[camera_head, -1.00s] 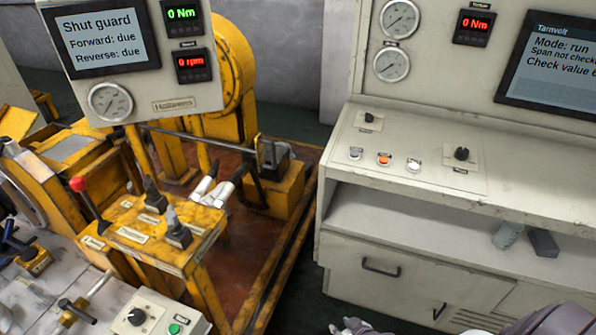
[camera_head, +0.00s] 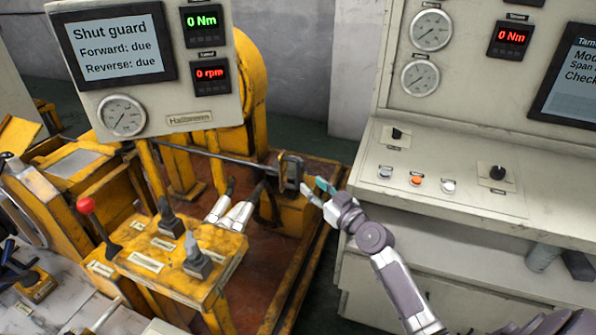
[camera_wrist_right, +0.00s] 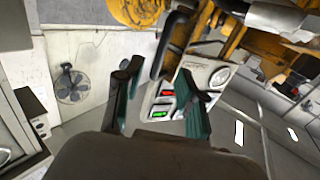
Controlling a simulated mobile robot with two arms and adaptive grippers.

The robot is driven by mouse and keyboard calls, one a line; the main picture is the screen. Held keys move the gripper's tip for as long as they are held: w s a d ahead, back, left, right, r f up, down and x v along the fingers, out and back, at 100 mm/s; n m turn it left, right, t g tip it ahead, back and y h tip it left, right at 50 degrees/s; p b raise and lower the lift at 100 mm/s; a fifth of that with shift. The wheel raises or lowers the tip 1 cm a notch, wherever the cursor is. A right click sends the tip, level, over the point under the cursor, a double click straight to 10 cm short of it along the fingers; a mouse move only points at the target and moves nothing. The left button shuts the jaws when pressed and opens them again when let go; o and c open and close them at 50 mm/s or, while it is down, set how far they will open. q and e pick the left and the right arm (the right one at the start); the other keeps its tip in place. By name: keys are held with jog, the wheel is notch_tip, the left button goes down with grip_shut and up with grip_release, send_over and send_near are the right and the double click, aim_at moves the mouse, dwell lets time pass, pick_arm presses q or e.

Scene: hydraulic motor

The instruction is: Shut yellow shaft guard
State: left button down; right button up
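A large rounded yellow housing (camera_head: 254,85), which may be the shaft guard, stands behind the display panel in the head view. The panel hides much of it, so I cannot tell how far it is open. A round yellow part (camera_wrist_right: 135,8) shows at the top of the right wrist view. My right gripper (camera_head: 320,190) is beside the dark block at the end of the long bar. The right wrist view shows its teal-padded fingers (camera_wrist_right: 158,100) apart, with nothing between them.
The display panel (camera_head: 150,125) reads "Shut guard", "Forward: due", "Reverse: due". A dark bar (camera_head: 225,157) runs to the dark block (camera_head: 291,172). A yellow lever stand (camera_head: 145,262) is at the front left. A cream console (camera_head: 450,190) stands close on the right.

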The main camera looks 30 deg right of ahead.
aim_at(299, 175)
jog(key=w, duration=0.5)
jog(key=w+a, duration=0.1)
jog(key=w, duration=0.1)
jog(key=shift+w, duration=0.3)
grip_shut()
